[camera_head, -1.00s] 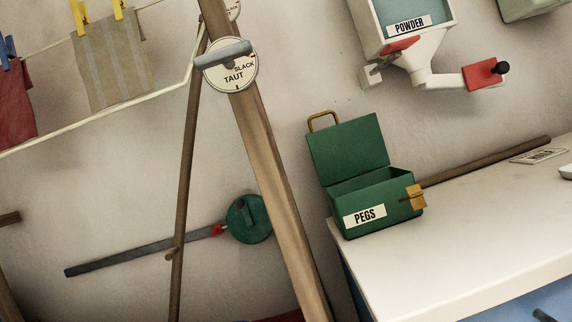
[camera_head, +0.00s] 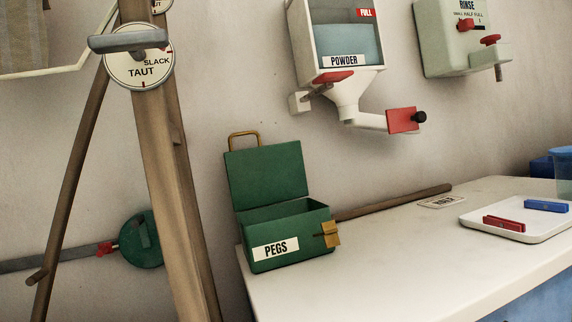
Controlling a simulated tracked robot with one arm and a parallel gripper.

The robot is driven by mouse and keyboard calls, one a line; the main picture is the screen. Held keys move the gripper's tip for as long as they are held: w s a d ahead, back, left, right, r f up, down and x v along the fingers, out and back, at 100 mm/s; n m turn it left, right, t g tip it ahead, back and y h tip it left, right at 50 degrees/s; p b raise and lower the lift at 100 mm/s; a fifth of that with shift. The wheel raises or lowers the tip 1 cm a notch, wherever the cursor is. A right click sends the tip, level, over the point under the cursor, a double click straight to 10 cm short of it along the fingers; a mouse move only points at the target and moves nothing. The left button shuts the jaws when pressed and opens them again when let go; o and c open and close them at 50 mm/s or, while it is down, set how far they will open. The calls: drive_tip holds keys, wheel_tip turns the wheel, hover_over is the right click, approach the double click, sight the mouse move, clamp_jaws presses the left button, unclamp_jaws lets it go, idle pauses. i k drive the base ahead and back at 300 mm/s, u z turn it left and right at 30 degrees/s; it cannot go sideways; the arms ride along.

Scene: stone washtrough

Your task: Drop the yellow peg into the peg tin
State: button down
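The peg tin (camera_head: 290,249) is a green box labelled PEGS, standing at the left end of the pale worktop. Its lid (camera_head: 267,178) is tipped up and open, with a brass handle on top and a brass latch on the front right. The inside is mostly hidden by the front wall. No yellow peg shows in the current view. My gripper is not in view, so I cannot see whether it holds anything.
A white tray (camera_head: 475,221) on the worktop's right holds a red peg (camera_head: 504,223) and a blue peg (camera_head: 546,205). A powder dispenser (camera_head: 338,80) and a rinse dispenser (camera_head: 450,52) hang on the wall above. A wooden post (camera_head: 168,170) with a SLACK/TAUT dial (camera_head: 139,62) stands left.

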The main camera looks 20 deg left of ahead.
sight(306, 234)
drive_tip(key=i, duration=0.85)
